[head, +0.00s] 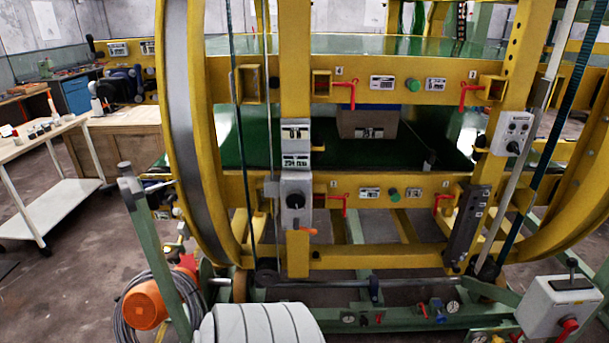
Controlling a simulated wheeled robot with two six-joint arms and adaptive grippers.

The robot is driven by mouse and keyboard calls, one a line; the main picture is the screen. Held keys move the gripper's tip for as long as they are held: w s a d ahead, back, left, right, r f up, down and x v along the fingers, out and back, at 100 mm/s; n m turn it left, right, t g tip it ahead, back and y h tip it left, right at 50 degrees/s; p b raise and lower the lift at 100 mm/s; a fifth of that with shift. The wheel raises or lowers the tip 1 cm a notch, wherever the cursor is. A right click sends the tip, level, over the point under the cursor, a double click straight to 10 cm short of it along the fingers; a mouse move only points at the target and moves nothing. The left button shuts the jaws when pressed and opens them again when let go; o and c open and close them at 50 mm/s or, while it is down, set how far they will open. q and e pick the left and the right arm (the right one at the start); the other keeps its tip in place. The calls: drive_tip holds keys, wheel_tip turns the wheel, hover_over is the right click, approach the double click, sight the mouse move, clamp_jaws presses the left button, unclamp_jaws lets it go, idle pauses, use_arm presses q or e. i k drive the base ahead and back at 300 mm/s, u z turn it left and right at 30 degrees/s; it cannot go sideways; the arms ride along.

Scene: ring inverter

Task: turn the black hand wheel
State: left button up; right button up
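No part is clearly the black hand wheel. A round black knob (295,201) sits on the front of a grey box on the yellow frame's left upright. Another black knob (513,147) is on a light control box at the right. A dark round part (267,271) sits low by the frame's foot; I cannot tell whether it is a wheel. Neither of my grippers shows in the head view, so nothing is seen touching these parts.
The large yellow ring frame (410,182) fills the middle, with red handles (345,92) on its bars. An orange motor (146,304) and a green post (155,250) stand front left. A grey box (556,306) stands front right. Floor is open at the left.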

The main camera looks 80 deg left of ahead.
sight(295, 199)
drive_tip(key=u, duration=0.85)
drive_tip(key=i, duration=0.9)
drive_tip(key=u, duration=1)
